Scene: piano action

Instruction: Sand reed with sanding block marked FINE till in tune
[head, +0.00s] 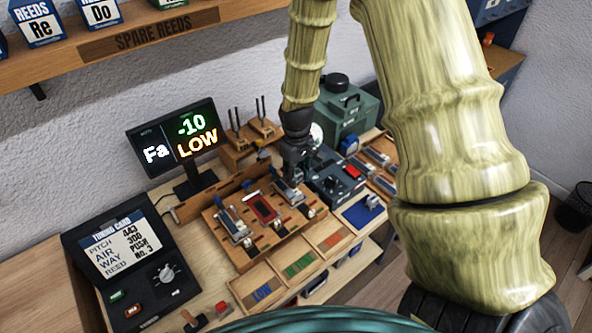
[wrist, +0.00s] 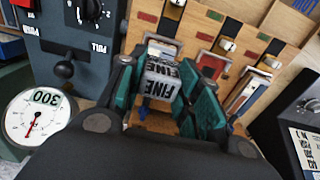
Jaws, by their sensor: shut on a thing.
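My gripper (wrist: 162,72) is shut on a pale sanding block (wrist: 158,84) whose faces read FINE, upside down in the wrist view. In the head view my gripper (head: 296,158) is low over the right part of the wooden reed board (head: 226,252); the block is hardly visible there. Several reed slots with brass parts show on the board; one plate is red (head: 262,207). Whether the block touches a reed is hidden by the fingers. The display (head: 180,146) reads Fa, -10 LOW.
The tuning card (head: 118,243) reads pitch 443, air 300, way push, reed no. 3. A round gauge (wrist: 38,122) reading 300 and a dark control box (wrist: 78,52) with a knob and lever stand beside my gripper. Trays with coloured strips (head: 298,264) lie in front.

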